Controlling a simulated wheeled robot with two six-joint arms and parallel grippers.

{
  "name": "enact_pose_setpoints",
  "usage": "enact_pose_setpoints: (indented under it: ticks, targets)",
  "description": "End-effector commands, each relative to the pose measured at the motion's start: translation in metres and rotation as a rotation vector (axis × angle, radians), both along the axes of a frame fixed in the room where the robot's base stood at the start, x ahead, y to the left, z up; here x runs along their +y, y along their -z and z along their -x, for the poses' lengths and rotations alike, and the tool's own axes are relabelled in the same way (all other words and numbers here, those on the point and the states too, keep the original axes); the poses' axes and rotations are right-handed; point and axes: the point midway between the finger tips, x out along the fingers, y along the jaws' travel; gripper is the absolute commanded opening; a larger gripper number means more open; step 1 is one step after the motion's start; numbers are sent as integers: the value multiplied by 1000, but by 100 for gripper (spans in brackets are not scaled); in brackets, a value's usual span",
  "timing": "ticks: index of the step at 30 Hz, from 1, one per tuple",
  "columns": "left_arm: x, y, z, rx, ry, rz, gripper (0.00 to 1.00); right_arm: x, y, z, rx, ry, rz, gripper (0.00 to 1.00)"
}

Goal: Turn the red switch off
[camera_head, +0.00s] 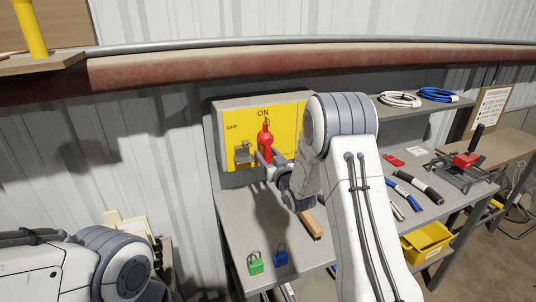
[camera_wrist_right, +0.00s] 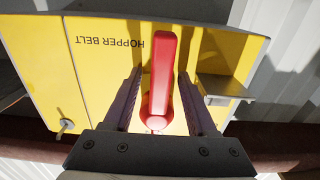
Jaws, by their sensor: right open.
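The red switch (camera_head: 265,135) is on a yellow panel (camera_head: 285,110) above the back of the bench. Its handle points up, towards the word ON; OFF is printed to its left. My right gripper (camera_head: 268,157) is at the lower part of the switch, partly hidden by my own arm. In the right wrist view the red switch (camera_wrist_right: 160,75) lies between the two open fingers of my right gripper (camera_wrist_right: 158,76), with a narrow gap visible on each side. My left arm shows at the lower left, but its gripper is out of view.
A metal bracket (camera_head: 243,153) sticks out of the panel left of the switch. Green (camera_head: 255,263) and blue (camera_head: 281,255) padlocks lie on the grey bench (camera_head: 240,215).

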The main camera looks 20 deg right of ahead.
Motion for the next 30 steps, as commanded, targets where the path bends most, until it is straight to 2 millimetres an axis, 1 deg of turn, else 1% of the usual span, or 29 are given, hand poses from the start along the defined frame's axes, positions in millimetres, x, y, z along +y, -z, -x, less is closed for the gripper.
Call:
enact_pose_setpoints:
  ticks: [2,3,5,6,7,8,30]
  targets:
    - [0,0,0,0,0,0,50,0,0,0,0,0,0,57]
    - [0,0,0,0,0,0,50,0,0,0,0,0,0,54]
    - [0,0,0,0,0,0,50,0,0,0,0,0,0,31]
    - [0,0,0,0,0,0,50,0,0,0,0,0,0,15]
    - [0,0,0,0,0,0,50,0,0,0,0,0,0,4]
    - [0,0,0,0,0,0,50,0,0,0,0,0,0,0]
    - [0,0,0,0,0,0,50,0,0,0,-1,0,0,0]
